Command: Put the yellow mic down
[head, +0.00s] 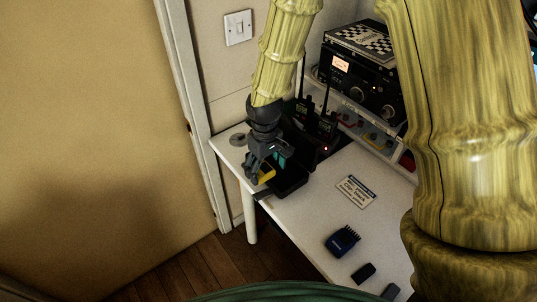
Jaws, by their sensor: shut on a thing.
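The yellow mic (267,173) shows as a small yellow piece at the fingers of my gripper (259,176). My gripper is dark and points down over the left end of the white table, shut on the yellow mic. A black tray-like holder (291,184) lies right beside and partly below the fingers. A teal piece (281,160) shows just behind the gripper. The fingers hide much of the mic, and I cannot tell whether it touches the holder or the table.
On the white table (300,222) stand walkie-talkies (327,122) with antennas, and a black radio (355,75) on a shelf. A printed sign (355,192), a dark blue clipper-like item (342,240) and a small dark block (363,272) lie nearer. The table's front-left edge is close to the gripper.

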